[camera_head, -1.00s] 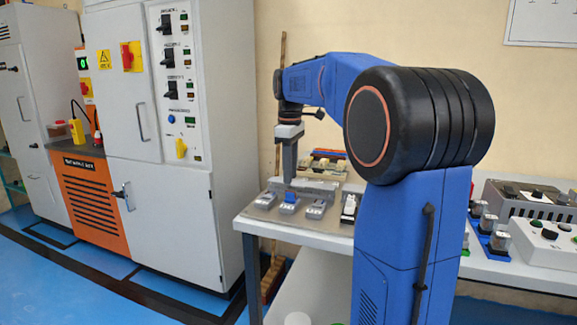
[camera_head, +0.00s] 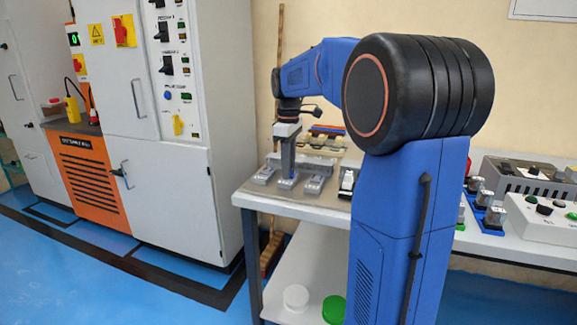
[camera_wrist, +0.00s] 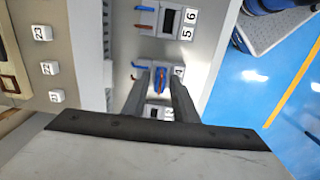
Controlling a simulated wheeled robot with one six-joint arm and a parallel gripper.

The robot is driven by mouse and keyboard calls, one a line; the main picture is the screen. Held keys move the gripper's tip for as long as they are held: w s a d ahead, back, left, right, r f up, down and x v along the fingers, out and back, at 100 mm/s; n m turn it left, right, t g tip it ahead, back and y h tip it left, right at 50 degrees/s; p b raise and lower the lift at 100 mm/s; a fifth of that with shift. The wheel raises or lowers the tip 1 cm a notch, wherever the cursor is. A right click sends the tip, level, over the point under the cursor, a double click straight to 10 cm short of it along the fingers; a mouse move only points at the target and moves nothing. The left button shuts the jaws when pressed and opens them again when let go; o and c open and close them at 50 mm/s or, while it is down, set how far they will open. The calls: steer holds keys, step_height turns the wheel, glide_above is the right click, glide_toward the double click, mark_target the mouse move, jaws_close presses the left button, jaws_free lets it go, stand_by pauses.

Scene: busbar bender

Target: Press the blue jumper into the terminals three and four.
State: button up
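In the wrist view, the dark fingers of my gripper (camera_wrist: 160,88) are apart, one on each side of a blue and orange piece (camera_wrist: 159,80). It looks like the blue jumper on the middle terminal block (camera_wrist: 141,88). Its label 4 is partly hidden by a finger, and the label 3 cannot be made out. A gap seems to show between the piece and the fingers. In the head view, my gripper (camera_head: 288,176) points straight down at the middle block, with a little blue at its tip. Whether the jumper is seated is hidden.
The block marked 5 and 6 (camera_wrist: 166,20) lies beyond the middle one in the wrist view. In the head view, grey blocks stand to the left (camera_head: 264,175) and right (camera_head: 313,184). A rack of coloured parts (camera_head: 327,137) stands behind. White switch cabinets (camera_head: 160,190) are at left.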

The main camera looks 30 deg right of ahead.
jaws_close()
steer(key=shift+f, duration=0.1)
steer(key=shift+o, duration=1.1)
jaws_free()
step_height(320, 180, up, 17)
steer(key=shift+r, duration=0.2)
steer(key=shift+s+a, duration=0.1)
